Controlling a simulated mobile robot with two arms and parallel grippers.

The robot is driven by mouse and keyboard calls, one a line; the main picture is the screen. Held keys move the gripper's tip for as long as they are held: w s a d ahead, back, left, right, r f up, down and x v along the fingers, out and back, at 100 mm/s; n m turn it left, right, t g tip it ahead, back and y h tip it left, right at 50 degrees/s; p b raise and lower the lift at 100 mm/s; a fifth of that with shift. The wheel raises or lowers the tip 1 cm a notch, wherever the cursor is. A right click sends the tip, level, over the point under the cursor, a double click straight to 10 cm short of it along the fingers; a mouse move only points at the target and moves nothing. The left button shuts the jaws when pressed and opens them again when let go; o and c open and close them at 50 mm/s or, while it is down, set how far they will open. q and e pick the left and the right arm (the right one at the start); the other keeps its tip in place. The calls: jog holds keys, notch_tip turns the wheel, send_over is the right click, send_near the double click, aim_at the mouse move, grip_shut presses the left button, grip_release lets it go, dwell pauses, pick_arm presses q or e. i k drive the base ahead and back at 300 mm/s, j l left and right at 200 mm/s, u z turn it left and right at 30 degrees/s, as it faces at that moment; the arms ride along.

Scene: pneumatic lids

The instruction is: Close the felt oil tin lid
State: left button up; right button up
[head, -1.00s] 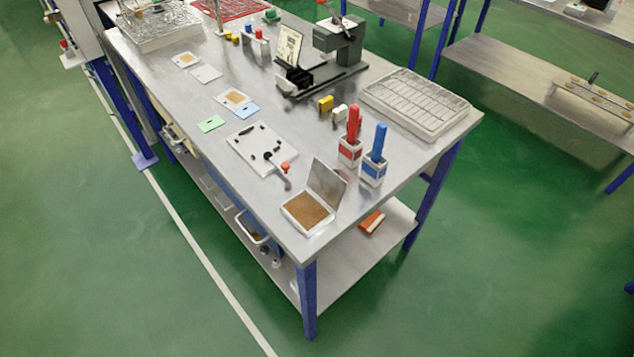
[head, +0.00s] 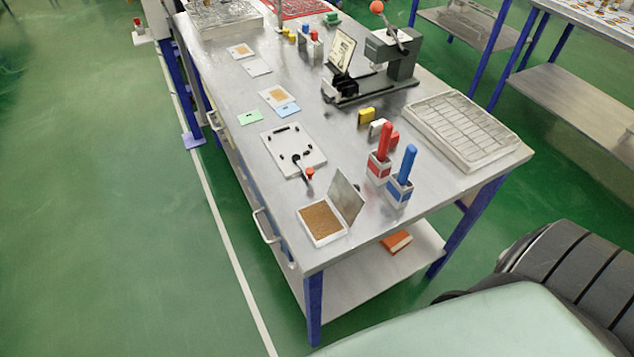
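The felt oil tin (head: 322,222) stands at the near corner of the metal workbench. It is a shallow pale tin with a brown felt pad inside. Its lid (head: 345,198) is open, standing up and tilted back on the tin's right side. Neither of my grippers can be made out. A pale rounded part and a dark ribbed part at the lower right look like my own body or arm.
Right behind the tin stand a red-handled tool in a holder (head: 380,164) and a blue-handled one (head: 401,183). A white plate with a small red-knobbed lever (head: 290,148) lies farther back. A wire tray (head: 467,130) sits at the right edge. Green floor is free at left.

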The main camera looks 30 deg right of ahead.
aim_at(346, 196)
jog(key=k+l+u, duration=0.2)
jog(key=l, duration=0.4)
jog(key=k+l+u, duration=0.25)
jog(key=l, duration=0.3)
jog(key=k+l+u, duration=0.2)
jog(key=k+l, duration=0.15)
jog(key=l, duration=0.2)
jog(key=k+l+u, duration=0.25)
jog(key=l, duration=0.2)
jog(key=k+l, duration=0.5)
jog(key=i+j, duration=0.1)
jog(key=j, duration=0.2)
jog(key=j+u, duration=0.15)
jog(key=i+j, duration=0.05)
jog(key=j, duration=0.05)
